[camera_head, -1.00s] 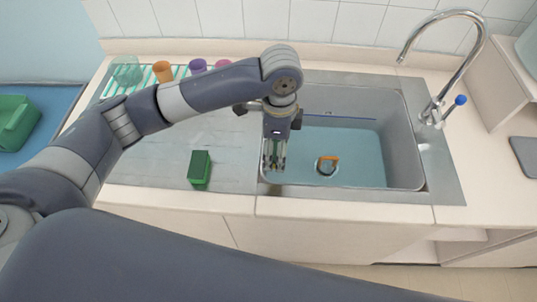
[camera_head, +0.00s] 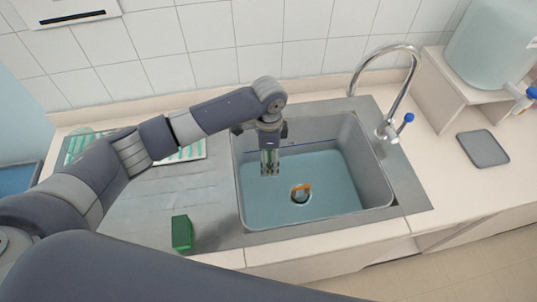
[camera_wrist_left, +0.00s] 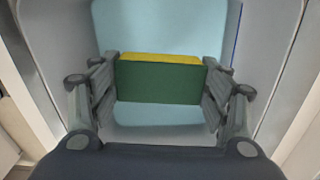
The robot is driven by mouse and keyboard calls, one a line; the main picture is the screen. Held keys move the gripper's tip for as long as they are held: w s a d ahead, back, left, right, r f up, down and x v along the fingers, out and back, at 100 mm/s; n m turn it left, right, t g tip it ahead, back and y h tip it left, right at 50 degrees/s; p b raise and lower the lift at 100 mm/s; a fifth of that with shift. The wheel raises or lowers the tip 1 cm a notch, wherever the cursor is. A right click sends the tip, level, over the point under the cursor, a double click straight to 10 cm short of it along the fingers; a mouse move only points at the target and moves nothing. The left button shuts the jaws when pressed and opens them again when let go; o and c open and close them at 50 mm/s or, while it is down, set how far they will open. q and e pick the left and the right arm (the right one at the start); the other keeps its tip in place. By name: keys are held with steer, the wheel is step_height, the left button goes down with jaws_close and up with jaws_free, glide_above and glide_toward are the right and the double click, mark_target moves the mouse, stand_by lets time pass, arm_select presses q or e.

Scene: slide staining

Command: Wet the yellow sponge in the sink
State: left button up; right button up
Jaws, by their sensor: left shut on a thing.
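My left gripper (camera_head: 269,170) hangs over the left part of the sink basin (camera_head: 370,165), pointing down. In the left wrist view, the left gripper (camera_wrist_left: 160,85) is shut on a sponge (camera_wrist_left: 160,82) with a yellow strip along its top and a dark green side. Its fingers touch both ends. In the head view the fingers mostly hide the sponge. Pale blue water (camera_head: 330,180) lies in the basin, also beneath the sponge in the left wrist view. I cannot tell whether the sponge touches the water. My right gripper is not in view.
A green block (camera_head: 182,232) is on the drainboard (camera_head: 150,205). The curved faucet (camera_head: 408,75) with a blue knob stands at the right. A grey pad (camera_head: 483,148) and a large water container (camera_head: 490,45) are farther right.

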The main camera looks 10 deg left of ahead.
arm_select(q)
step_height(320, 180, down, 4)
steer(key=b, duration=0.3)
steer(key=shift+w+a+r, duration=0.1)
steer(key=shift+r, duration=0.05)
step_height(320, 180, down, 17)
steer(key=b, duration=0.9)
stand_by(0.5)
